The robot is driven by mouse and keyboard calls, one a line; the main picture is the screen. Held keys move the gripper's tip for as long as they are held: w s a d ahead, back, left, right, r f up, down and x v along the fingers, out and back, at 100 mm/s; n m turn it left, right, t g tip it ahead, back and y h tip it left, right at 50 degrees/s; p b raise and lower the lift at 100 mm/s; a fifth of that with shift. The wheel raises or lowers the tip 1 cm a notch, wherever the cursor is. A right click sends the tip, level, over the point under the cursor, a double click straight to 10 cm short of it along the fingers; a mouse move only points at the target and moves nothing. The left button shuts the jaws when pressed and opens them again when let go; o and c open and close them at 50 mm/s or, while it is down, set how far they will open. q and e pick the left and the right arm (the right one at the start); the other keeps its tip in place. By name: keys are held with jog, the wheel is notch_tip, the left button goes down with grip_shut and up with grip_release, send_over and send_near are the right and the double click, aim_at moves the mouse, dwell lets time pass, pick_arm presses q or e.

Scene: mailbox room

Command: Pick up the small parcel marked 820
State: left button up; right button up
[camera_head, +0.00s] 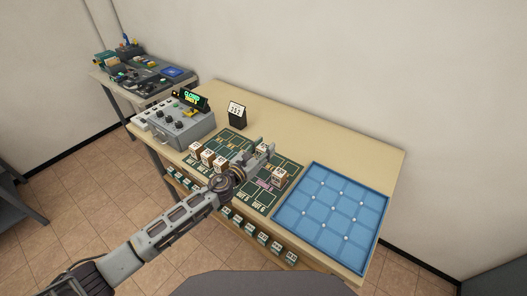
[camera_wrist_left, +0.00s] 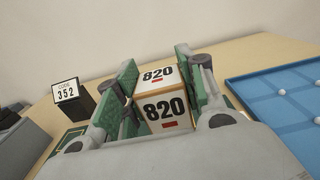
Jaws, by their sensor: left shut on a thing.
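The parcel marked 820 (camera_wrist_left: 163,108) is a small box with white faces, brown edges and a red bar under the number. In the left wrist view it sits between the two green-padded fingers of my left gripper (camera_wrist_left: 160,85), which is shut on it. In the head view my left gripper (camera_head: 258,152) is over the dark green mat (camera_head: 250,191), and the held parcel (camera_head: 261,147) is partly hidden by the fingers. I cannot tell whether the parcel still touches the mat. My right gripper is not in view.
Several other small parcels (camera_head: 207,157) stand on the mat, with one (camera_head: 279,175) right of my gripper. A blue tray (camera_head: 376,200) with white balls lies at right. A grey control box (camera_head: 181,127) and a black sign reading 352 (camera_wrist_left: 71,100) stand behind. The table's back right (camera_head: 330,140) is clear.

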pick_arm(q)
jog(key=shift+r, duration=0.4)
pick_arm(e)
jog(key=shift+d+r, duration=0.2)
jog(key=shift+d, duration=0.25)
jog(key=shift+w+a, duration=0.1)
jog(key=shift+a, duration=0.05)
